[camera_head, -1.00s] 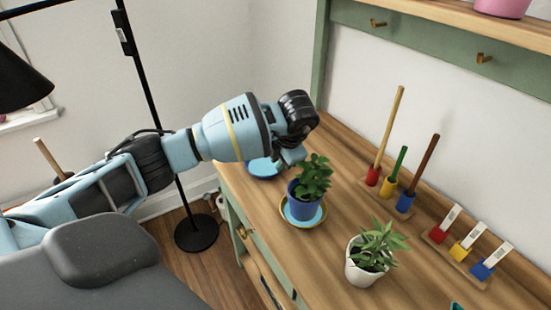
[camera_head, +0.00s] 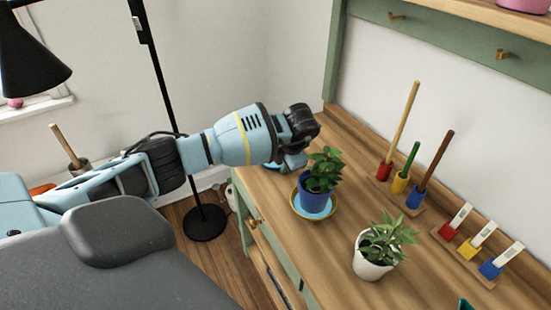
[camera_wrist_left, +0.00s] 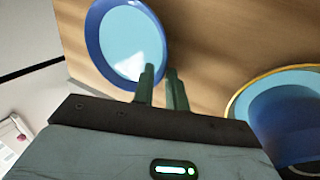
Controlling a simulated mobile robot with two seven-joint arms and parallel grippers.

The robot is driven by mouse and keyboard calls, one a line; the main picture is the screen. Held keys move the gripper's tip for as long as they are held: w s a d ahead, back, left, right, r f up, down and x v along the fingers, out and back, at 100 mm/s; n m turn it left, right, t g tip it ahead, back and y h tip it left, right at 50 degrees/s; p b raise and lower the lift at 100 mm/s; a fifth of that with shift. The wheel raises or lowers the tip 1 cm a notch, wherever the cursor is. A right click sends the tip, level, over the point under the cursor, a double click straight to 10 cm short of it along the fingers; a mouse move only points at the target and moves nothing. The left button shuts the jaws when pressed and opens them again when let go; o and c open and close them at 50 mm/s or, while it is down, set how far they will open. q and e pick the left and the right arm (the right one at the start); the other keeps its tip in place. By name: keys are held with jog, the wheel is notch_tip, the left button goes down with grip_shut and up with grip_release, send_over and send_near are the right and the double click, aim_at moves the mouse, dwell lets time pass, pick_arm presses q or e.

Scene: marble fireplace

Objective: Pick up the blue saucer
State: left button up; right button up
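The blue saucer (camera_wrist_left: 120,40) has a light blue inside and a dark blue rim. In the left wrist view it is at the upper left, over the wooden top. In the head view only a sliver of the saucer (camera_head: 271,164) shows; my left gripper (camera_head: 293,162) hides the rest. In the wrist view the fingers of my left gripper (camera_wrist_left: 162,72) are close together, with the saucer's near rim between their tips. They look shut on it. I cannot tell whether the saucer is clear of the top. My right gripper is not in view.
A blue pot (camera_head: 316,190) with a plant stands in a yellow-rimmed saucer (camera_head: 328,212) close beside my left gripper. A white potted plant (camera_head: 370,258), a rack of coloured pegs (camera_head: 415,197) and a block stand (camera_head: 463,256) are farther right. A black lamp pole (camera_head: 160,80) stands left.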

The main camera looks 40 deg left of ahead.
pick_arm(q)
jog(key=shift+a+f, duration=0.1)
jog(key=shift+f, duration=0.25)
grip_shut()
jog(key=shift+w+r, duration=0.1)
jog(key=shift+r, duration=0.55)
notch_tip(320, 180, up, 2)
jog(key=shift+r, duration=0.2)
jog(key=s+d+r, duration=0.1)
jog(key=s+d, duration=0.1)
jog(key=s, duration=1.4)
jog(key=shift+d+r, duration=0.2)
jog(key=shift+d, duration=0.05)
